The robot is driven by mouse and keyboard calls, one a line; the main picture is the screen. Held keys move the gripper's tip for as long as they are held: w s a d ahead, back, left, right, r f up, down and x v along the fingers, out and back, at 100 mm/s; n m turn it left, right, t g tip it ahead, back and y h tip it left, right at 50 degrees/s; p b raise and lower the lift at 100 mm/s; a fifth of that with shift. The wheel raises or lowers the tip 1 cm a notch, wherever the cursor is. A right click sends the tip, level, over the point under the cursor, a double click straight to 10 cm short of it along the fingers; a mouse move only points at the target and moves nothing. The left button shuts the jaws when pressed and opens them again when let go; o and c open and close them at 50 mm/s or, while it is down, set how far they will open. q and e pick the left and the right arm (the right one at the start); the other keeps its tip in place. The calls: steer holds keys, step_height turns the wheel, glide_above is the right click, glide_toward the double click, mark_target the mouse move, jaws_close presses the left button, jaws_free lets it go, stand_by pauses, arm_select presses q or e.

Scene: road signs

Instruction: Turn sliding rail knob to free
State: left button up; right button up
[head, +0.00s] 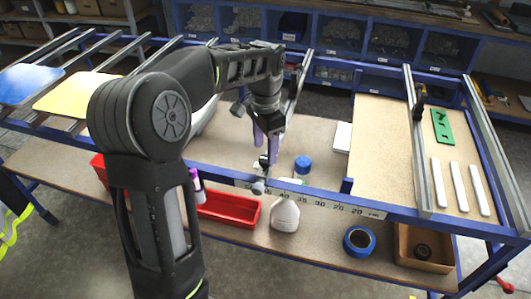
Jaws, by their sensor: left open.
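My left arm reaches across the middle of the head view. Its gripper (265,146) points down over the table's front edge, with two purple fingers apart and nothing seen between them. A small grey rounded knob-like part (258,187) with a black piece above it sits just below the fingers, at the front rail; I cannot tell whether they touch it. A metal rail (299,77) runs back from there, partly hidden by my arm. Another black clamp-like slider (419,104) is on the right-hand metal rail (414,140). How the knob is turned cannot be made out. My right gripper is not seen.
The blue-framed table has a ruler strip (325,204) along its front. A blue-capped container (303,164), white bottle (285,215), red bin (232,208) and blue tape roll (359,240) are near the front. A green plate (442,126) and white strips lie right.

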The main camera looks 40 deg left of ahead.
mark_target(265, 162)
arm_select(q)
steer(key=shift+f, duration=1.45)
steer(key=shift+c, duration=0.5)
jaws_close()
